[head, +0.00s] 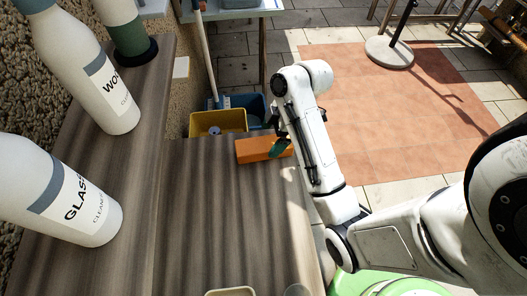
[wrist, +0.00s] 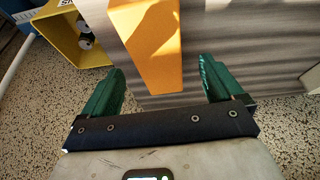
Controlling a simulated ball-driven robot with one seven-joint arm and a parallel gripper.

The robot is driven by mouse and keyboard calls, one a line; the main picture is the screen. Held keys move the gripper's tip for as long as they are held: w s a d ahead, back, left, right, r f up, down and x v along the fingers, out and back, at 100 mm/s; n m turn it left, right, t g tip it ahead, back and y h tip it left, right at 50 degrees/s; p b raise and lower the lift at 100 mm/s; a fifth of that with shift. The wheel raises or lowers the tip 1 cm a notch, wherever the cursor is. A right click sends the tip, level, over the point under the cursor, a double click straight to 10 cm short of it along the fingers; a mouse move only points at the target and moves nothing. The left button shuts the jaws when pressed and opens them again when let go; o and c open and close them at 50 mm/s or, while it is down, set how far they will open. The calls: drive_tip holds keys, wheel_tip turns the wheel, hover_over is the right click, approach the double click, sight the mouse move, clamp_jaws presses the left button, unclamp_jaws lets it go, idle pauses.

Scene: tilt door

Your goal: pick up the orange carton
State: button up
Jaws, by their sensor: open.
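The orange carton (head: 255,149) lies on its side near the far end of the wooden counter (head: 220,210). It also shows in the wrist view (wrist: 148,35), where its near end sits between the two green fingers. My gripper (head: 279,147) is at the right end of the carton in the head view and partly hides it. In the wrist view my gripper (wrist: 160,78) is open, with one finger on each side of the carton and visible gaps beside it. Whether the fingertips reach down past its top is hard to tell.
Large white cleaner bottles (head: 55,200) stand along the left of the counter, by the rough wall. A yellow bucket (head: 218,122) stands just beyond the counter's far edge, with a mop handle (head: 203,50) behind it. The counter around the carton's near side is clear.

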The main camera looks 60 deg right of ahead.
sight(263, 144)
drive_tip(key=shift+x, duration=2.75)
drive_tip(key=shift+w, duration=0.1)
drive_tip(key=shift+r, duration=0.1)
drive_tip(key=c, duration=1.1)
drive_tip(key=shift+r, duration=0.1)
drive_tip(key=shift+r, duration=0.65)
drive_tip(key=s+a+r+p, duration=0.1)
drive_tip(key=s+r+p, duration=0.1)
drive_tip(key=s+r, duration=0.1)
drive_tip(key=s+a+r+p, duration=0.1)
drive_tip(key=s+r+p, duration=0.2)
drive_tip(key=s, duration=0.3)
drive_tip(key=s+a+r+p, duration=0.1)
drive_tip(key=s+r+p, duration=0.2)
drive_tip(key=s+r, duration=0.1)
drive_tip(key=shift+s+a+r, duration=0.1)
drive_tip(key=shift+s+r, duration=0.2)
drive_tip(key=shift+r, duration=0.45)
